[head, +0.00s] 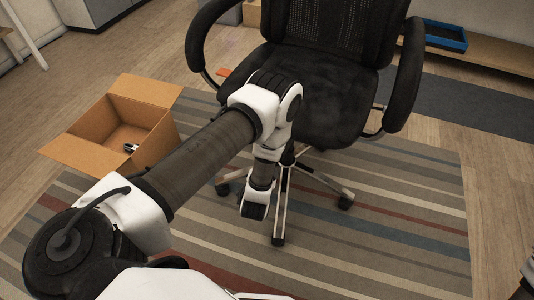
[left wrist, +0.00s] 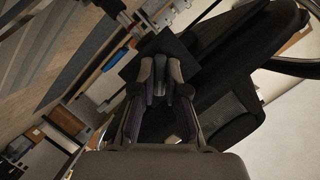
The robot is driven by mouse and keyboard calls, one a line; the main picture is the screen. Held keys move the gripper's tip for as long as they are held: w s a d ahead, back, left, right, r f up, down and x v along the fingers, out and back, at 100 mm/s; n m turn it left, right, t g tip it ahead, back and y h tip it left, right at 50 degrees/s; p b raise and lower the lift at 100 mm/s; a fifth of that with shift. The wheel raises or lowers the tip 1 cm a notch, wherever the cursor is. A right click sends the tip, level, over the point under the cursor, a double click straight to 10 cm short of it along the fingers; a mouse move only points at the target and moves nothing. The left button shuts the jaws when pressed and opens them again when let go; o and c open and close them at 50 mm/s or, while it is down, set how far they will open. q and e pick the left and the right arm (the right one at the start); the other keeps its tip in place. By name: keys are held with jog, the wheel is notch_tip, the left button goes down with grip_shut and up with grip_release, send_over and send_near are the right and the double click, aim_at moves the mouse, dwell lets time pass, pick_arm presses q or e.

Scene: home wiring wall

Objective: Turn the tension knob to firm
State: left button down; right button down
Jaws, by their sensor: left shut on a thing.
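The black office chair (head: 320,90) stands on the striped rug, and my left arm reaches to its front and down below the seat. In the left wrist view, my left gripper (left wrist: 166,75) is under the chair, its fingers closed together on the tension knob, at a dark square plate (left wrist: 130,68) beneath the seat. The knob itself is mostly hidden by the fingers, and its setting cannot be read. In the head view the left fingertips are hidden. Only a bit of my right arm shows at the lower right corner; its gripper is out of view.
An open cardboard box (head: 85,150) with a small item in it stands on the left. The chair's five-star base (head: 280,205) with casters is close to my left wrist. A blue tray (head: 445,35) lies on a low wooden shelf at the back right. The rug's right front is clear.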

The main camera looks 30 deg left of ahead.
pick_arm(q)
jog(key=shift+w+r+m+t+y, duration=0.1)
jog(key=shift+w+m+t+y, duration=0.15)
jog(key=shift+m+y, duration=0.6)
jog(key=shift+m, duration=0.35)
jog(key=c, duration=1.2)
grip_release()
jog(key=shift+h, duration=0.25)
jog(key=shift+s, duration=0.15)
